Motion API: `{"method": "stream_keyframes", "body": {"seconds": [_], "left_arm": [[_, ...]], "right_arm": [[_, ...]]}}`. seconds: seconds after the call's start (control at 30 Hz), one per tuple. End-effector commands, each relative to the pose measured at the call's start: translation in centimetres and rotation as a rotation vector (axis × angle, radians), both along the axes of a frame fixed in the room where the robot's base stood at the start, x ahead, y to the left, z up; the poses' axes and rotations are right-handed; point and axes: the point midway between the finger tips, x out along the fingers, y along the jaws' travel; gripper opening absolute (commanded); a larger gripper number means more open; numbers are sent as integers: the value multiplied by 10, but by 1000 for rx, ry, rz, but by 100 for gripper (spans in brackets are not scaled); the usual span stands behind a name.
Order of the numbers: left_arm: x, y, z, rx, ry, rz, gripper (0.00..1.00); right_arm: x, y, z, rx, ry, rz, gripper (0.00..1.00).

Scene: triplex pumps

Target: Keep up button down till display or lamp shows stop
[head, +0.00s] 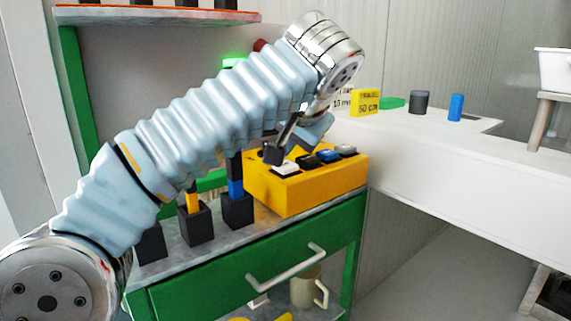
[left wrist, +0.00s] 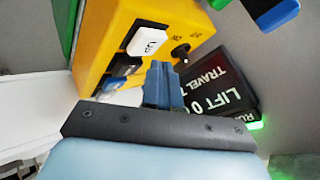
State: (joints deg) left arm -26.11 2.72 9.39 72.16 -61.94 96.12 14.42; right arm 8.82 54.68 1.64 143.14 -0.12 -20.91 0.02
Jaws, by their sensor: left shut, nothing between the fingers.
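A yellow control box (head: 300,187) stands on the green cabinet. Its white button (head: 285,168) reads "UP" in the left wrist view (left wrist: 147,40); darker buttons and a black knob (left wrist: 180,53) sit beside it. My left gripper (left wrist: 160,66) is shut and empty, its tips close to the UP button; I cannot tell whether they touch it. It also shows over the box in the head view (head: 273,155). A dark display (left wrist: 222,92) shows "LIFT 0" and "TRAVEL", partly hidden by my gripper. A green lamp (head: 234,63) glows behind my arm. My right gripper is out of view.
Black holders (head: 196,226) with coloured pieces stand left of the box. A drawer handle (head: 287,270) juts out below.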

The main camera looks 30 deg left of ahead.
Motion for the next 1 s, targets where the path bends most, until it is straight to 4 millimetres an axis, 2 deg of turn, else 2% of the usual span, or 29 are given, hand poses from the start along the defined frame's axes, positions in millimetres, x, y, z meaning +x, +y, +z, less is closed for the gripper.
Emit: {"method": "stream_keyframes", "body": {"seconds": [0.43, 1.0], "left_arm": [[0, 0, -9, 0, 0, 0, 0], [0, 0, -11, 0, 0, 0, 0]], "right_arm": [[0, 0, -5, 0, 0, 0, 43], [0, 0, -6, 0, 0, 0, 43]]}}
